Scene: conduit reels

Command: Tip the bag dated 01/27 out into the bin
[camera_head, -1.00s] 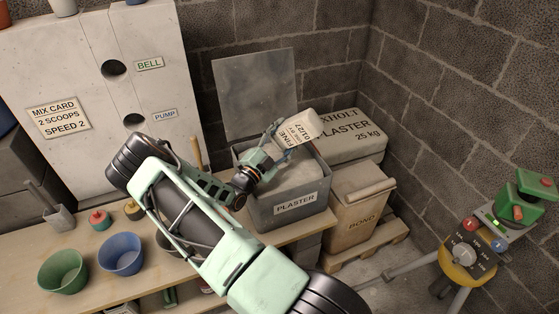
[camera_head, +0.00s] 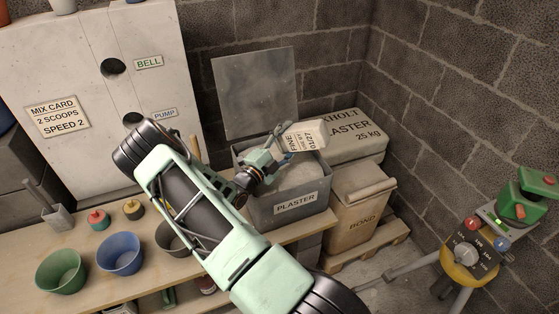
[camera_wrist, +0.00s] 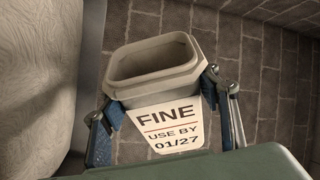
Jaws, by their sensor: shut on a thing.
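The bag (camera_head: 312,132) is a pale, box-like sack with an open mouth, marked FINE, USE BY 01/27. My gripper (camera_head: 283,141) is shut on it and holds it tilted over the grey bin marked PLASTER (camera_head: 262,211). In the head view its label is turned well over. In the wrist view the bag (camera_wrist: 168,122) is between the two blue finger pads of my gripper (camera_wrist: 158,107). Its mouth shows a hollow inside with no contents that I can make out. Pale plaster (camera_wrist: 38,70) shows at the left there. No falling stream is visible.
The bin's grey lid (camera_head: 255,92) stands open behind it. A plaster sack (camera_head: 345,145) and a BOND sack (camera_head: 358,215) stand to the right. Green (camera_head: 62,271) and blue (camera_head: 120,254) buckets stand on the bench. A mixer stand (camera_head: 466,262) is at far right.

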